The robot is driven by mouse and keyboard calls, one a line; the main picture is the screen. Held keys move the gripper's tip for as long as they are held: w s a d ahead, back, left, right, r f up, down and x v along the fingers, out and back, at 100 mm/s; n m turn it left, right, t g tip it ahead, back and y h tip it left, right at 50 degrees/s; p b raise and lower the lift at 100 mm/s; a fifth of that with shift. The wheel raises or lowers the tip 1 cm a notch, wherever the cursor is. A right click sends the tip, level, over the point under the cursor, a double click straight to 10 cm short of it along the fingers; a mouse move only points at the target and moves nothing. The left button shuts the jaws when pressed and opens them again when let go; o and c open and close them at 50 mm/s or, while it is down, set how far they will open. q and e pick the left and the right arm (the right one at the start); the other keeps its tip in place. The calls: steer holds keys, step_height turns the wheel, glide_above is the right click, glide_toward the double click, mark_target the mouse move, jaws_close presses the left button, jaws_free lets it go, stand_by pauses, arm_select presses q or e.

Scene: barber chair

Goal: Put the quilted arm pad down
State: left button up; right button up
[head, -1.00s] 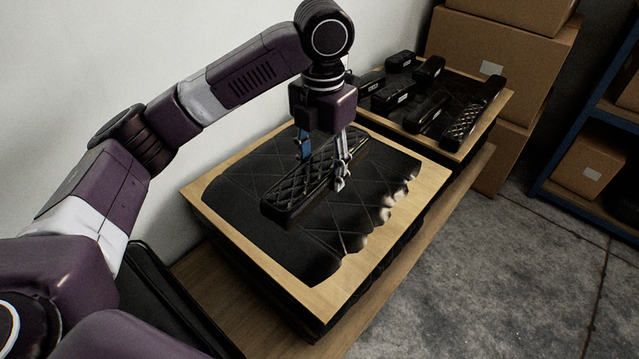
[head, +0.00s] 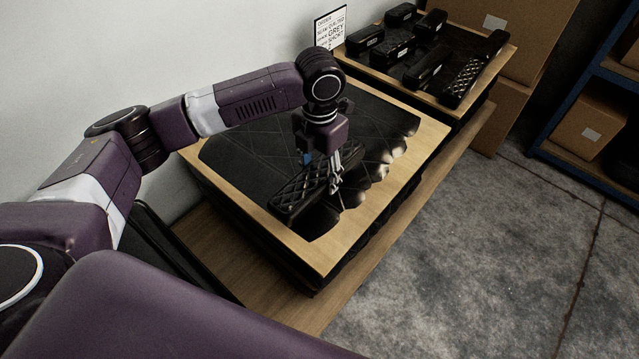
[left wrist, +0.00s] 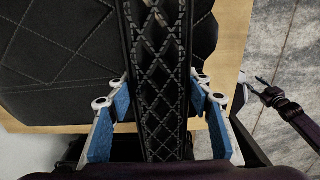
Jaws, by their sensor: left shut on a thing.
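The quilted arm pad (head: 300,190) is long and black with pale diamond stitching. My left gripper (head: 335,172) is shut on it, fingers on both long sides. In the left wrist view the pad (left wrist: 160,90) runs upright between the blue-padded fingers (left wrist: 160,120).
A second wood-edged tray (head: 365,72) at the back holds several black pads, one of them quilted (head: 472,75). Cardboard boxes (head: 505,110) and a blue shelf (head: 570,95) stand right. The cushion's far part is bare.

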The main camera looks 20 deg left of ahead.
mark_target(320, 170)
arm_select(q)
steer(key=shift+f, duration=2)
steer(key=o, duration=1.5)
steer(key=shift+f, duration=0.1)
steer(key=shift+o, duration=0.2)
step_height(320, 170, up, 12)
steer(key=shift+r, duration=0.1)
